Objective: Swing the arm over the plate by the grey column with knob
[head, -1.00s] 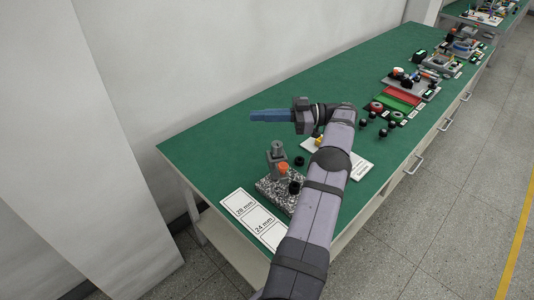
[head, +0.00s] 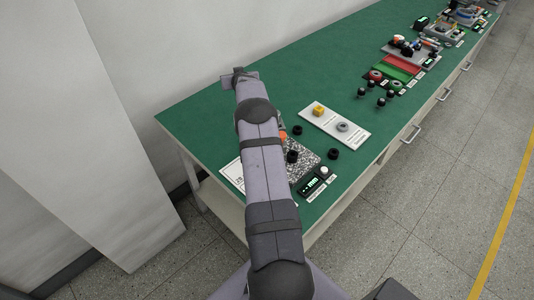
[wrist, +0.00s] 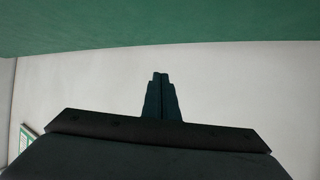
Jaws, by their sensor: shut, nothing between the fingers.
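The speckled plate (head: 305,163) lies near the bench's front left end, partly hidden behind my arm. A bit of orange (head: 283,135) shows at the arm's right edge, where the column's knob is. The grey column itself is hidden by my arm in the head view. A black round part (head: 292,156) is on the plate. My arm reaches across the plate's left side toward the wall. In the head view the fingers are hidden behind the wrist; in the wrist view my gripper (wrist: 161,76) is shut and empty, with pale wall behind it.
A white board (head: 335,126) with a yellow part and a grey ring lies right of the plate. The green bench top (head: 300,95) is clear at the back. The wall runs behind it.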

